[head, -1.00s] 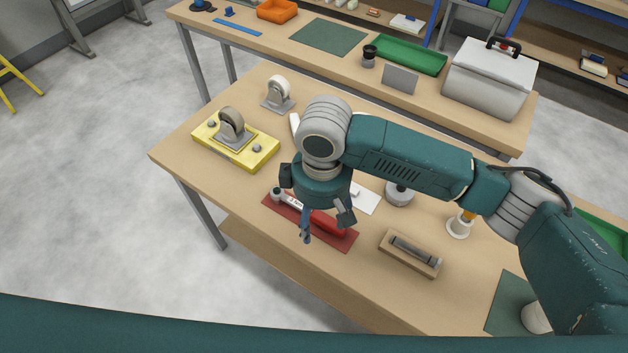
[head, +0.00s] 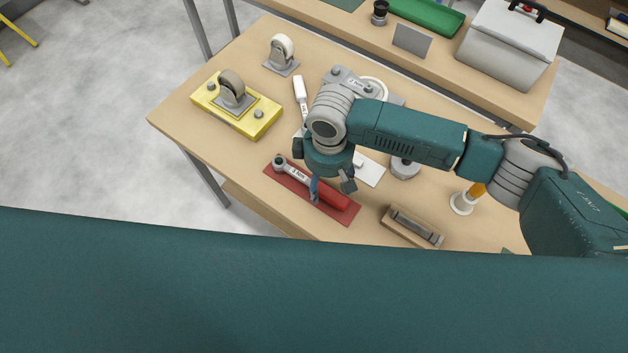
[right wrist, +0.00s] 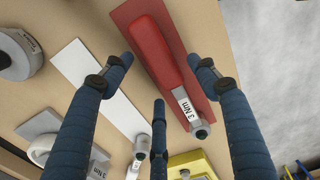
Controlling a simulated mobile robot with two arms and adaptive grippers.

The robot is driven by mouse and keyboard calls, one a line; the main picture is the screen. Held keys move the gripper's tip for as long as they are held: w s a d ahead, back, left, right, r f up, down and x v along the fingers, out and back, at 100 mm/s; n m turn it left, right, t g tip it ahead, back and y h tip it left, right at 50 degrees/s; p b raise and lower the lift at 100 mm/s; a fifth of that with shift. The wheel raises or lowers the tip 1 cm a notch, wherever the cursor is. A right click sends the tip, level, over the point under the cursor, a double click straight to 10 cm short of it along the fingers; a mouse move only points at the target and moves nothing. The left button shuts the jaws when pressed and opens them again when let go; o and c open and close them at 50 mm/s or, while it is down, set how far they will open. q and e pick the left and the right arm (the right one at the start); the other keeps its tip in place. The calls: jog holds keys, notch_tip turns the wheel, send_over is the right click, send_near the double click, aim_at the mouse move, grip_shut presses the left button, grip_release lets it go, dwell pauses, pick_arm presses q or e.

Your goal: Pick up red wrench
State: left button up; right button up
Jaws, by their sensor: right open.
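The red wrench (head: 334,197) lies on a dark red mat (head: 343,214) near the front edge of the wooden table. It has a thick red handle and a grey head with a white label. My right gripper (head: 331,188) is open just over the handle and partly hides it. In the right wrist view the wrench (right wrist: 156,52) runs between the spread blue fingers of the gripper (right wrist: 162,70), and its label reads "3 Nm". Nothing is held. Whether any finger touches the handle cannot be told. My left gripper is not in view.
A yellow block with a caster (head: 238,105) stands to the left. A white-handled tool (head: 301,90) and a white card (head: 371,171) lie behind. A wooden holder with a metal cylinder (head: 412,226) and a round grey piece (head: 404,168) are to the right.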

jog(key=shift+s+f, duration=0.1)
jog(key=shift+f, duration=0.9)
jog(key=c, duration=0.9)
grip_shut()
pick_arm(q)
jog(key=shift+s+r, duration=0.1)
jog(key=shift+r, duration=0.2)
